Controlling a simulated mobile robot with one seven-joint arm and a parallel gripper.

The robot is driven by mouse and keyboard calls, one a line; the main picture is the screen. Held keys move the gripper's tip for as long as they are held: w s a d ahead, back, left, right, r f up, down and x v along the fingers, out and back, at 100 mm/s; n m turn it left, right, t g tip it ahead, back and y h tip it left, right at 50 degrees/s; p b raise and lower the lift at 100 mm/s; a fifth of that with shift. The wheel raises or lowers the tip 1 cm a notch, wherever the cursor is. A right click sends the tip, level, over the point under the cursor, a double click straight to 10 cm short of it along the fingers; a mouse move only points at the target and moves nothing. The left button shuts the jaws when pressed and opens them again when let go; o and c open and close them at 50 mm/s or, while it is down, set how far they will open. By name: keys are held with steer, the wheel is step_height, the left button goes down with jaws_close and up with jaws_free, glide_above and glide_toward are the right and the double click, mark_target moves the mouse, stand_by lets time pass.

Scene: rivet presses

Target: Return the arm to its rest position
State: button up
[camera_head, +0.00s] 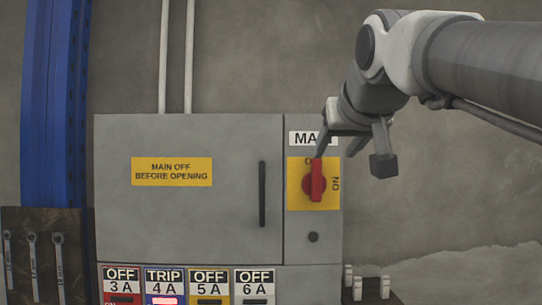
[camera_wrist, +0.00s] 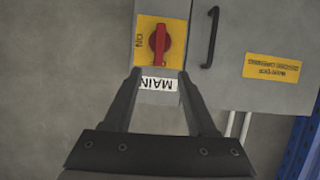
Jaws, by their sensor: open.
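My gripper (camera_head: 352,158) is open and empty, in front of the upper right of the grey cabinet (camera_head: 190,222). The red rotary switch (camera_head: 316,184) sits on a yellow plate under the MAIN label, its handle upright. ON is printed to its right; the word above is mostly hidden by a finger. In the wrist view the spread fingers (camera_wrist: 160,76) point toward the switch (camera_wrist: 160,42), which shows beyond the tips. I see nothing between the jaws. The head view alone does not tell whether the left finger touches the handle.
The cabinet door with its black handle (camera_head: 262,194) is shut. Below are breaker labels, OFF and one TRIP (camera_head: 164,275) with a red light. A blue post (camera_head: 55,100) and hanging wrenches (camera_head: 32,265) stand left. Small white-topped posts (camera_head: 357,287) are lower right.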

stand_by(0.4)
steer(key=s+f+g, duration=0.2)
steer(key=s+f, duration=0.4)
steer(key=f, duration=0.6)
steer(key=s+f+g, duration=0.3)
steer(key=s+f, duration=0.4)
steer(key=f, duration=0.6)
steer(key=s+d+f+g, duration=0.1)
steer(key=s+f, duration=0.5)
steer(key=f, duration=0.7)
steer(key=shift+s+g, duration=0.4)
steer(key=shift+g, duration=0.5)
steer(key=shift+d, duration=0.1)
